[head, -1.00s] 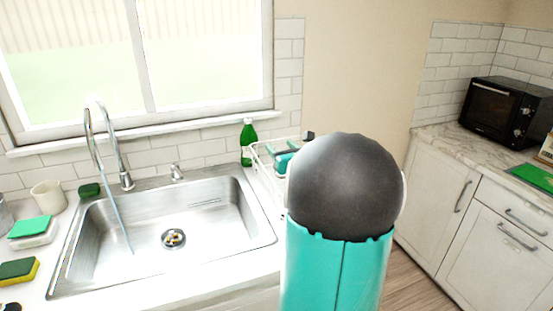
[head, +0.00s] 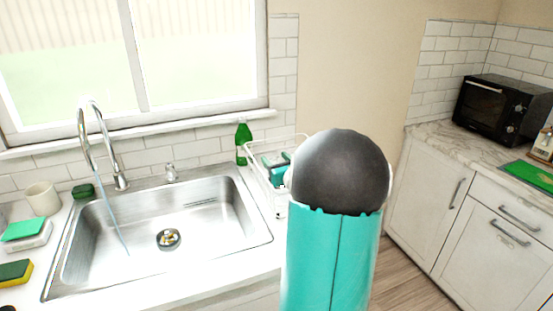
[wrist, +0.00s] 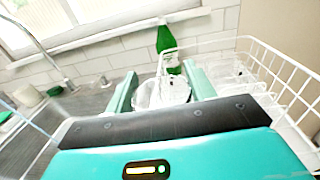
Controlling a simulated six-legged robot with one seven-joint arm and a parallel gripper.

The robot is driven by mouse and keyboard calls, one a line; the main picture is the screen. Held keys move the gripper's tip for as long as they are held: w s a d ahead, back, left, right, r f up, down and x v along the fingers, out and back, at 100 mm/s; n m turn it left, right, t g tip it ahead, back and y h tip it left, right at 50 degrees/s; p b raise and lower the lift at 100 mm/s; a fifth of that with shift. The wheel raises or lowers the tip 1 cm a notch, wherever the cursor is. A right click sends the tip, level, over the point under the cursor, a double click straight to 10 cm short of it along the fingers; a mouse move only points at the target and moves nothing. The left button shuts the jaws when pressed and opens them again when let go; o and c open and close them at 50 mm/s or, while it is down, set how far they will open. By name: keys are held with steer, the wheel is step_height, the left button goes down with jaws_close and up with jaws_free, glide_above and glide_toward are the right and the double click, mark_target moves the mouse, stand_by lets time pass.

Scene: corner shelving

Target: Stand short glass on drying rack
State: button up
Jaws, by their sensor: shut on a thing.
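The short glass (wrist: 150,97) is clear and shows in the wrist view between the two teal fingers of my gripper (wrist: 161,84). My gripper is shut on it. The drying rack (wrist: 255,52) is a white wire basket to the right of and behind the glass. In the head view the rack (head: 299,137) stands right of the sink, and my gripper (head: 276,168) is at it, partly hidden by my arm. I cannot tell whether the glass touches the rack. The glass's base is hidden behind my gripper's body.
A green bottle (head: 243,143) stands behind the rack by the wall. The sink (head: 205,215) with running water from the faucet (head: 112,160) lies to the left. A cup (head: 42,198) and sponges (head: 15,270) are at the far left. Clear glassware appears inside the rack in the wrist view.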

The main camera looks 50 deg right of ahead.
steer(key=shift+f, duration=0.15)
steer(key=o, duration=1.5)
steer(key=shift+o, duration=0.2)
